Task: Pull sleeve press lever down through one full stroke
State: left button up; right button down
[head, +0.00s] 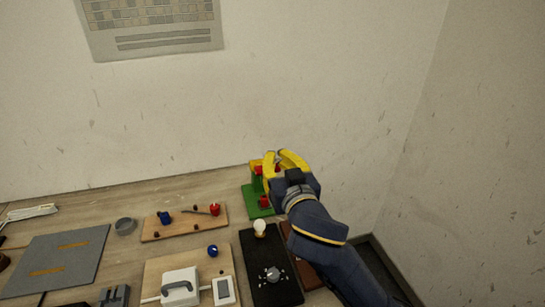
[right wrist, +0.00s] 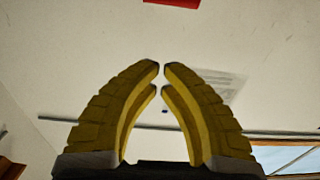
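The sleeve press appears to be the green stand (head: 257,193) with red parts at the back right of the bench; a red block (head: 264,202) sits low on it. My right gripper (head: 278,154) is at the top of this stand, its yellow fingers partly covering the upper red part, so the lever is hard to make out. In the right wrist view its fingertips (right wrist: 162,66) nearly meet with nothing between them. A red piece (right wrist: 172,3) shows beyond the tips at the top edge, apart from them. My left gripper is not in view.
A black board (head: 270,260) with a bulb (head: 260,227) lies in front of the stand. The wall is close behind.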

jog(key=x, duration=0.9)
jog(key=shift+w+a+f, duration=0.15)
jog(key=shift+w+a, duration=0.1)
jog(key=shift+w, duration=0.1)
jog(key=shift+s+d+f, duration=0.1)
jog(key=shift+s+f, duration=0.2)
jog(key=shift+f, duration=0.25)
jog(key=shift+s+d+f, duration=0.1)
jog(key=shift+s+f, duration=0.15)
jog(key=shift+f, duration=0.25)
jog(key=shift+s+f, duration=0.2)
jog(key=shift+f, duration=0.4)
jog(key=shift+s+f, duration=0.1)
jog(key=shift+f, duration=0.15)
jog(key=shift+s+a+f, duration=0.1)
jog(key=shift+f, duration=0.05)
